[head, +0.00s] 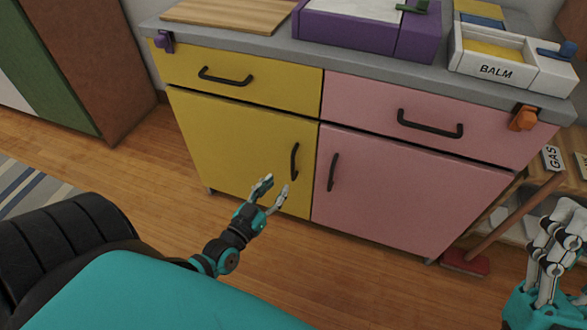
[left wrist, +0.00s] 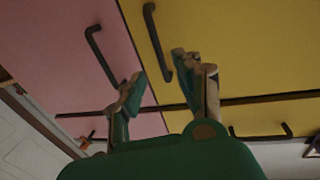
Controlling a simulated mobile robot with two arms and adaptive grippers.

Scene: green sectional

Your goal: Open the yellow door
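The yellow door (head: 235,150) is the lower left door of the cabinet in the head view and looks shut. Its black upright handle (head: 295,161) is near its right edge. In the left wrist view the yellow door (left wrist: 240,50) fills the right side, with its handle (left wrist: 157,42) near the seam. My left gripper (head: 273,190) is open and empty, in front of the door, below and left of the handle; its fingers (left wrist: 157,88) show apart in the left wrist view, with the handle's end between them in the picture. I cannot see contact. My right gripper (head: 557,235) is at the right edge.
A pink door (head: 410,190) with its own handle (head: 333,172) adjoins on the right. A yellow drawer (head: 230,75) and a pink drawer (head: 425,115) are above. A red broom head (head: 466,263) rests on the floor at right. The wooden floor (head: 130,165) left of the cabinet is clear.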

